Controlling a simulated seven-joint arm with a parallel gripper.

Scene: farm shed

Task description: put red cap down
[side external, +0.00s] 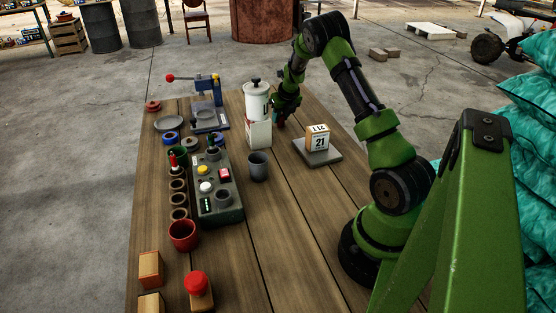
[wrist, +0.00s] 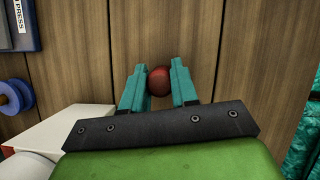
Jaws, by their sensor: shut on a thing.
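The red cap (wrist: 159,80) is a round, dark red piece between the two teal fingers in the wrist view. My gripper (wrist: 159,88) is shut on it, with a finger touching each side. Wooden planks show beyond it. In the side view my gripper (side external: 279,117) is low over the far part of the table, right of a white lidded canister. The cap is mostly hidden there, and I cannot tell whether it touches the wood.
A white canister (side external: 257,101) and white box (side external: 257,134) stand close left of my gripper. A calendar block (side external: 317,138) on a grey base (side external: 319,157) is nearer the camera. A grey control box (side external: 230,205) is at left. Bare planks lie right of my gripper.

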